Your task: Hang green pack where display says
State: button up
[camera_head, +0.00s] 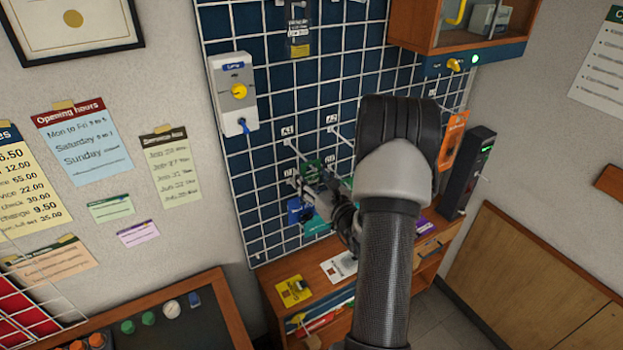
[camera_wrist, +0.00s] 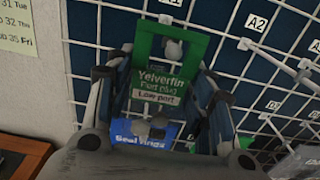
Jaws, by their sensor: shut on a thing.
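My gripper (camera_wrist: 166,105) is shut on the green pack (camera_wrist: 162,85), with a finger at each side of it. The pack reads "Yelverfin" and "Low port" and faces the wrist camera, roughly upright. A grey rounded peg end (camera_wrist: 173,49) shows in its top opening; I cannot tell whether it passes through. In the head view the green pack (camera_head: 312,168) is near the grid, below the label A1 (camera_head: 287,131), partly hidden by my gripper. The display (camera_head: 487,150) is a dark upright box at the right with small green text, too small to read.
A blue "Seal rings" pack (camera_wrist: 140,133) hangs just below the green pack. The peg at A2 (camera_wrist: 246,44) looks empty and juts out to the right. An orange pack (camera_head: 452,140) hangs near the display. A wooden shelf (camera_head: 272,290) stands below the grid (camera_head: 262,190).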

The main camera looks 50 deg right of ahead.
dwell(0.3)
jog(key=o, duration=1.2)
jog(key=v, duration=1.2)
jog(key=shift+a, duration=0.1)
